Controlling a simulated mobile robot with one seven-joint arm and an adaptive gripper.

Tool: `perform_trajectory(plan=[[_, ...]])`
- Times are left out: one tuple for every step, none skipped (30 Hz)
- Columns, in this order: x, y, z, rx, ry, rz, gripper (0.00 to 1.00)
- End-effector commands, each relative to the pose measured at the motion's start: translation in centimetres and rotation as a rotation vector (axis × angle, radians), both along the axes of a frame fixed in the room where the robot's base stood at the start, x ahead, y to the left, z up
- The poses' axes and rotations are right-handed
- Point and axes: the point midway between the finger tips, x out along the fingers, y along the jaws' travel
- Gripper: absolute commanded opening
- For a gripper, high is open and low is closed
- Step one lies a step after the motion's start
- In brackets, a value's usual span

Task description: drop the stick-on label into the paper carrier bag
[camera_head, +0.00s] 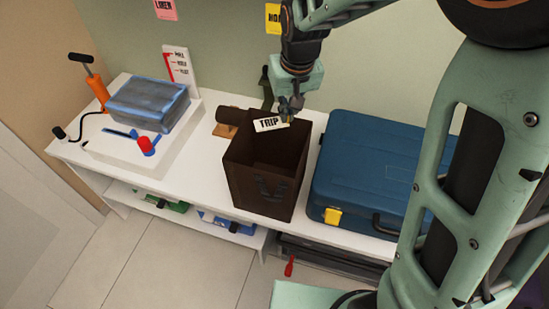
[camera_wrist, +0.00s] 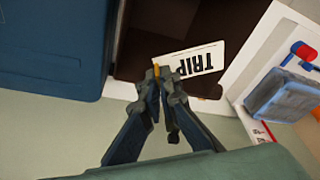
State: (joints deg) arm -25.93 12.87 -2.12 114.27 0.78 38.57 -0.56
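The stick-on label (camera_head: 271,124) is a white card with the word TRIP in black. My gripper (camera_head: 290,113) is shut on one edge of it, above the paper carrier bag. The paper carrier bag (camera_head: 262,188) is dark brown, open at the top, and stands upright on the white shelf. In the wrist view the fingertips (camera_wrist: 166,78) pinch the label (camera_wrist: 195,62), which lies over the bag's dark opening (camera_wrist: 150,45). The bag's floor is in shadow, and I cannot tell if anything lies in it.
A blue suitcase (camera_head: 375,180) stands close to the right of the bag. To the left are a white board (camera_head: 130,150) with a grey-blue packed bag (camera_head: 148,103), a red knob (camera_head: 145,145) and an orange pump (camera_head: 97,88). A dark roll (camera_head: 236,116) lies behind the bag.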

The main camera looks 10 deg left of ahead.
Motion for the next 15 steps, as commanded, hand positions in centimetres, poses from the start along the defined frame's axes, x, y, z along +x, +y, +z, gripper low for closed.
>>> perform_trajectory(plan=[[0.0, 0.0, -1.0, 0.000, 0.001, 0.000, 0.00], [0.0, 0.0, -1.4, 0.000, 0.001, 0.000, 0.00], [0.0, 0.0, -1.8, 0.000, 0.001, 0.000, 0.00], [0.0, 0.0, -2.2, 0.000, 0.001, 0.000, 0.00], [0.0, 0.0, -2.6, 0.000, 0.000, 0.000, 0.00], [0.0, 0.0, -3.1, 0.000, 0.000, 0.000, 0.00], [0.0, 0.0, -3.5, 0.000, 0.000, 0.000, 0.00], [0.0, 0.0, -3.8, 0.000, 0.000, -0.001, 0.00], [0.0, 0.0, -4.2, 0.000, 0.001, -0.001, 0.00], [0.0, 0.0, -4.4, 0.000, 0.001, -0.001, 0.00], [0.0, 0.0, -4.6, 0.000, 0.001, -0.001, 0.00], [0.0, 0.0, -4.8, 0.000, 0.000, -0.001, 0.00], [0.0, 0.0, -4.8, 0.000, 0.000, -0.001, 0.00], [0.0, 0.0, -4.9, 0.000, 0.000, -0.001, 0.00], [0.0, 0.0, -4.9, 0.000, 0.000, -0.001, 0.00]])
